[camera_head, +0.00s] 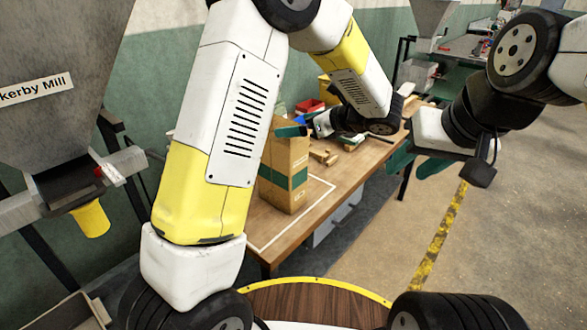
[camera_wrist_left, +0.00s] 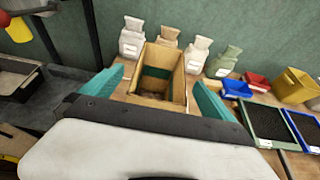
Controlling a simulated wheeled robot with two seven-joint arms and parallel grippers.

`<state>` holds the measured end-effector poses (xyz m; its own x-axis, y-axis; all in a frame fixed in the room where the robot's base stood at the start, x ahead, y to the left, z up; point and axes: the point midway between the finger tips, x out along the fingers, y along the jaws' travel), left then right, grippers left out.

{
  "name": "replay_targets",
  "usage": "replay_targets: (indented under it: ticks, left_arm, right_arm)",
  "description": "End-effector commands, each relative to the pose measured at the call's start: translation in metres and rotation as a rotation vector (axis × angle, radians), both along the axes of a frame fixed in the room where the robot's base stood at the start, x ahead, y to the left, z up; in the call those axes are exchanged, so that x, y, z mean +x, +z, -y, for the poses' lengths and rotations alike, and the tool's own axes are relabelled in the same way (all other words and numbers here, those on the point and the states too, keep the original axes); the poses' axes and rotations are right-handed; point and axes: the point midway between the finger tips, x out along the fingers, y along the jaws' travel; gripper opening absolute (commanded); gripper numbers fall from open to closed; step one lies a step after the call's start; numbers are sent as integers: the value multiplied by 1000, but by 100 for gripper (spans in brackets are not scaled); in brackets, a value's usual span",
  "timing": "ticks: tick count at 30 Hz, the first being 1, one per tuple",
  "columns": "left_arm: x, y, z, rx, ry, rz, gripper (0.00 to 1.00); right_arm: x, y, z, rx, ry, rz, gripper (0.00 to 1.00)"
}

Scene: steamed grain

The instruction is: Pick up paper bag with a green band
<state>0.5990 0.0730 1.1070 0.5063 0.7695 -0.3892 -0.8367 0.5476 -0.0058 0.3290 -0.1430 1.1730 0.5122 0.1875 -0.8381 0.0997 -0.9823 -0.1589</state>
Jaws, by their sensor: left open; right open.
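My right gripper (camera_head: 418,164) is open and empty, off the table's right edge.
Several small sacks (camera_wrist_left: 133,36) stand behind the bag. A red bin (camera_wrist_left: 256,82), a blue bin (camera_wrist_left: 236,88), a yellow bin (camera_wrist_left: 294,86) and dark-filled trays are to the right. A grey mill hopper (camera_head: 60,75) stands at left. The table front (camera_head: 268,235) is clear.

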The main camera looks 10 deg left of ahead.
Motion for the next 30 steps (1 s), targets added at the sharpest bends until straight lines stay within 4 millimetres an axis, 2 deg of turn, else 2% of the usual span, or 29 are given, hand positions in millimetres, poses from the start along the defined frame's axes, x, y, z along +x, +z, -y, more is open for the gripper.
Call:
replay_targets:
  ticks: [5, 19, 28, 29, 30]
  left_arm:
    - [7, -5, -7, 12, -7, -3, 100]
    - [36, -32, -54, 9, -5, -2, 100]
    - [40, -34, -58, 9, -8, -1, 100]
    - [40, -34, -58, 9, -8, -1, 98]
    - [40, -34, -58, 9, -8, -1, 90]
  right_arm:
    - [0, 0, 0, 0, 0, 0, 41]
    - [0, 0, 0, 0, 0, 0, 41]
    - [0, 0, 0, 0, 0, 0, 41]
    - [0, 0, 0, 0, 0, 0, 41]
    - [0, 0, 0, 0, 0, 0, 41]
